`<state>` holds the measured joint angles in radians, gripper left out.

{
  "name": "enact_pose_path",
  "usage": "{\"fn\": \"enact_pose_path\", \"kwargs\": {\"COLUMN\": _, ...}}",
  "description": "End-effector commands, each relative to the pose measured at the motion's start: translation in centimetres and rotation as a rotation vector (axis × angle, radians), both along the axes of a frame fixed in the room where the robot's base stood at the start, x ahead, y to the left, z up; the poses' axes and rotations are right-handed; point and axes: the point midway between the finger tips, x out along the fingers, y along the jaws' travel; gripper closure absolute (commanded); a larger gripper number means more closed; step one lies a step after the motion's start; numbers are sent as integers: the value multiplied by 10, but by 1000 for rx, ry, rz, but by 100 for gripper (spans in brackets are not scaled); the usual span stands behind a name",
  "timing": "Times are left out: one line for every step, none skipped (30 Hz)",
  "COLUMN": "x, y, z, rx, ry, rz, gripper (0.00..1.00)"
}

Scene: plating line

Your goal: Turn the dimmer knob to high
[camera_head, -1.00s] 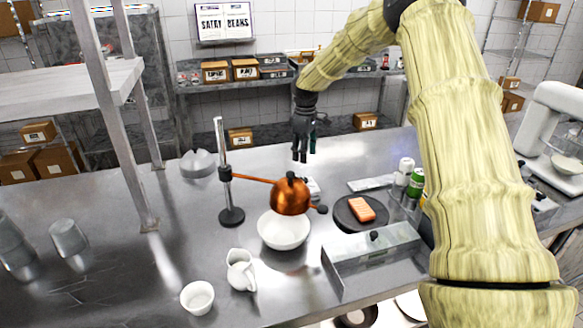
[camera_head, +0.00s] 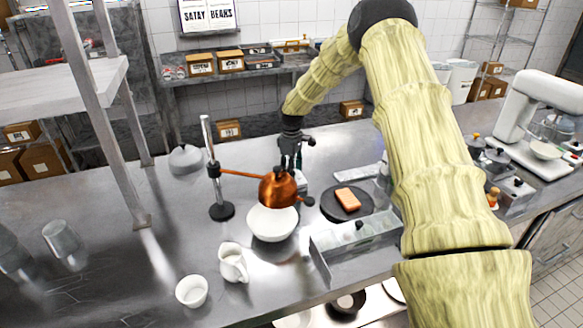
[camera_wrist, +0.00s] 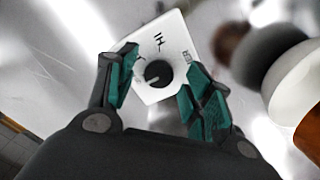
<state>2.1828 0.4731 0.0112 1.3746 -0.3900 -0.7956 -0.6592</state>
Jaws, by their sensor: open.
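The dimmer is a white box with a dark round knob (camera_wrist: 158,73), seen between my fingers in the wrist view. Markings including "HI" are printed on its white face (camera_wrist: 170,36). My gripper (camera_wrist: 160,88) is open, with one teal-padded finger on each side of the knob; I cannot tell if either touches it. In the head view my gripper (camera_head: 291,160) points down behind the copper lamp (camera_head: 278,188), which hangs on an arm from a stand over a white bowl (camera_head: 271,223). The dimmer box is mostly hidden there behind the lamp.
The lamp stand (camera_head: 213,175) stands left of my gripper. A metal tray (camera_head: 355,241) is in front. A white pitcher (camera_head: 233,263) and cup (camera_head: 191,291) stand near the front edge.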

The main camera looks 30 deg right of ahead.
Motion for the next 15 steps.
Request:
{"fn": "enact_pose_path", "kwargs": {"x": 0, "y": 0, "z": -1, "rx": 0, "ry": 0, "rz": 1, "gripper": 49}}
{"fn": "enact_pose_path", "kwargs": {"x": 0, "y": 0, "z": -2, "rx": 0, "ry": 0, "rz": 1, "gripper": 49}}
{"fn": "enact_pose_path", "kwargs": {"x": 0, "y": 0, "z": -3, "rx": 0, "ry": 0, "rz": 1, "gripper": 49}}
{"fn": "enact_pose_path", "kwargs": {"x": 0, "y": 0, "z": -3, "rx": 0, "ry": 0, "rz": 1, "gripper": 49}}
{"fn": "enact_pose_path", "kwargs": {"x": 0, "y": 0, "z": -3, "rx": 0, "ry": 0, "rz": 0, "gripper": 49}}
{"fn": "enact_pose_path", "kwargs": {"x": 0, "y": 0, "z": -3, "rx": 0, "ry": -1, "rz": 0, "gripper": 49}}
{"fn": "enact_pose_path", "kwargs": {"x": 0, "y": 0, "z": -3, "rx": 0, "ry": -1, "rz": 0, "gripper": 49}}
{"fn": "enact_pose_path", "kwargs": {"x": 0, "y": 0, "z": -3, "rx": 0, "ry": -1, "rz": 0, "gripper": 49}}
{"fn": "enact_pose_path", "kwargs": {"x": 0, "y": 0, "z": -3, "rx": 0, "ry": -1, "rz": 0, "gripper": 49}}
{"fn": "enact_pose_path", "kwargs": {"x": 0, "y": 0, "z": -3, "rx": 0, "ry": -1, "rz": 0, "gripper": 49}}
{"fn": "enact_pose_path", "kwargs": {"x": 0, "y": 0, "z": -3, "rx": 0, "ry": -1, "rz": 0, "gripper": 51}}
{"fn": "enact_pose_path", "kwargs": {"x": 0, "y": 0, "z": -3, "rx": 0, "ry": -1, "rz": 0, "gripper": 58}}
{"fn": "enact_pose_path", "kwargs": {"x": 0, "y": 0, "z": -3, "rx": 0, "ry": -1, "rz": 1, "gripper": 63}}
{"fn": "enact_pose_path", "kwargs": {"x": 0, "y": 0, "z": -3, "rx": 0, "ry": -1, "rz": 1, "gripper": 69}}
{"fn": "enact_pose_path", "kwargs": {"x": 0, "y": 0, "z": -3, "rx": -1, "ry": -1, "rz": 1, "gripper": 76}}
